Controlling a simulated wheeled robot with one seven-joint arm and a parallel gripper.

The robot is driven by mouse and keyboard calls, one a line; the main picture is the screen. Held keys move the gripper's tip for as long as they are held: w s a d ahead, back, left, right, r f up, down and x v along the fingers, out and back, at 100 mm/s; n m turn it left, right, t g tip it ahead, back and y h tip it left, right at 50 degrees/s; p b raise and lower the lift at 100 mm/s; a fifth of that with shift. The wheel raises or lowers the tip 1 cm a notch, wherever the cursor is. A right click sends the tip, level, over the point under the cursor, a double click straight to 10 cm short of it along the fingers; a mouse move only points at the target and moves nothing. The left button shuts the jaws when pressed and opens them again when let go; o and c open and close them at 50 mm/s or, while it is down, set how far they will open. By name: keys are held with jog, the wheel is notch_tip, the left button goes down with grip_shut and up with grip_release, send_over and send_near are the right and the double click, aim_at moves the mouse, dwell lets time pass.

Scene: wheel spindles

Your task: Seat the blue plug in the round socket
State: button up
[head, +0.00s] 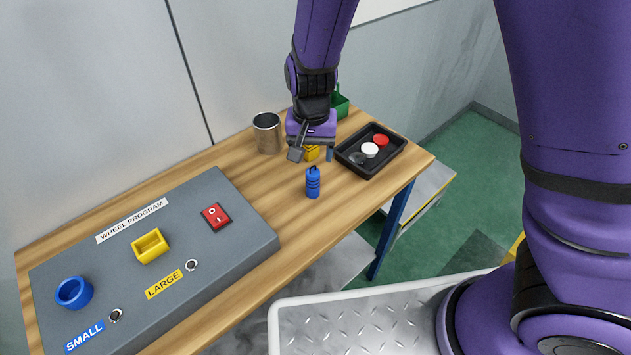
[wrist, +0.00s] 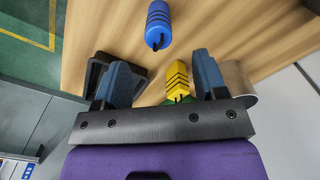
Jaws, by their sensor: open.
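The blue plug (head: 313,183) stands upright on the wooden table, a ribbed blue cylinder with a dark top. It also shows in the wrist view (wrist: 158,24), beyond the fingertips. The round socket is the blue ring (head: 74,292) on the grey panel at the left, next to the SMALL label; it looks empty. My gripper (head: 312,155) is open, behind the blue plug and apart from it. In the wrist view a yellow ribbed plug (wrist: 178,83) lies between the two fingers (wrist: 163,80), with visible gaps on both sides.
The grey panel (head: 235,262) also bears a yellow square socket (head: 151,246) and a red switch (head: 216,216). A metal can (head: 267,134) stands behind, left of my gripper. A black tray (head: 352,163) with red and white discs is to the right. A green bin (head: 341,106) is behind.

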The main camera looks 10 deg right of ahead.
aim_at(313, 171)
jog(key=shift+s+d+f, duration=0.1)
jog(key=shift+f, duration=3.5)
jog(key=c, duration=1)
jog(key=shift+r, duration=0.25)
